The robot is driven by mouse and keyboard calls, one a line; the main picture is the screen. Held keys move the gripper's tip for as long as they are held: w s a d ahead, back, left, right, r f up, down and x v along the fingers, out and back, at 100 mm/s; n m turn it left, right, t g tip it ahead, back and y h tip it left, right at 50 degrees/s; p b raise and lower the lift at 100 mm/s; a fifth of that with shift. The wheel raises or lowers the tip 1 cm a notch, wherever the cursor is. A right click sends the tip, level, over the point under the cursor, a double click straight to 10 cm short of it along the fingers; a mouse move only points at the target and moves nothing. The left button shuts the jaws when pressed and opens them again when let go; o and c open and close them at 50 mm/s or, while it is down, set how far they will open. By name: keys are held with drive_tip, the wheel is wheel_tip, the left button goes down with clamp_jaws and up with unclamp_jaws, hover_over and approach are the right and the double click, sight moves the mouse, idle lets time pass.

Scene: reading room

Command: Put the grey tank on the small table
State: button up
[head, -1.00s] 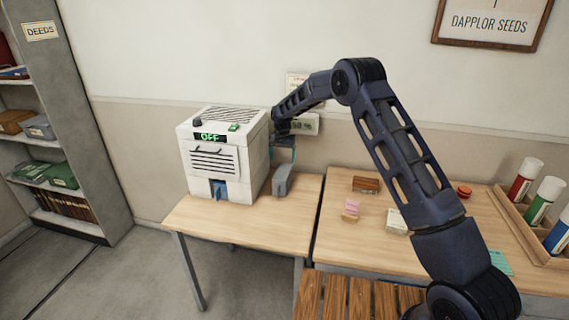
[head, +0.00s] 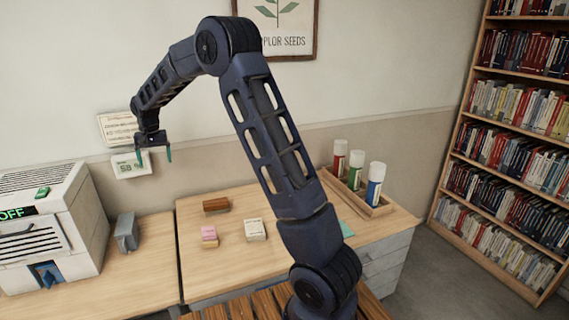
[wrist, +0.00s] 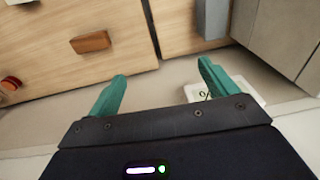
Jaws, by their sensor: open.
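The grey tank (head: 126,232) stands upright on the small table (head: 140,285), just right of the white machine with the OFF display. Its grey body also shows at the top of the wrist view (wrist: 212,20). My gripper (head: 155,156) is open and empty. It is raised in front of the wall, above and to the right of the tank, and apart from it. In the wrist view nothing lies between the teal fingers (wrist: 162,72).
The white machine (head: 50,225) fills the small table's left. The larger desk (head: 270,260) beside it bears a brown block (head: 216,205), pink and white stacks and a tray of tubes (head: 357,196). A white wall box (head: 131,165) is behind my gripper. A bookcase (head: 520,130) stands at right.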

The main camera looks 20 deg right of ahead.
drive_tip(key=s+d+r+t, duration=0.1)
drive_tip(key=s+d+r, duration=0.7)
drive_tip(key=d, duration=0.4)
drive_tip(key=s+d+r+t, duration=0.1)
drive_tip(key=s+d+r, duration=0.5)
drive_tip(key=s+d, duration=0.5)
drive_tip(key=s+d+f, duration=0.1)
drive_tip(key=s+d, duration=0.3)
drive_tip(key=s, duration=0.3)
drive_tip(key=s+d+f+t, duration=0.1)
drive_tip(key=s+d, duration=0.4)
drive_tip(key=s, duration=0.3)
drive_tip(key=s+d+f, duration=0.1)
drive_tip(key=s+d, duration=0.3)
drive_tip(key=s, duration=0.4)
drive_tip(key=shift+d+f+t+h, duration=0.2)
drive_tip(key=shift+f+t+h, duration=0.1)
drive_tip(key=shift+f, duration=0.05)
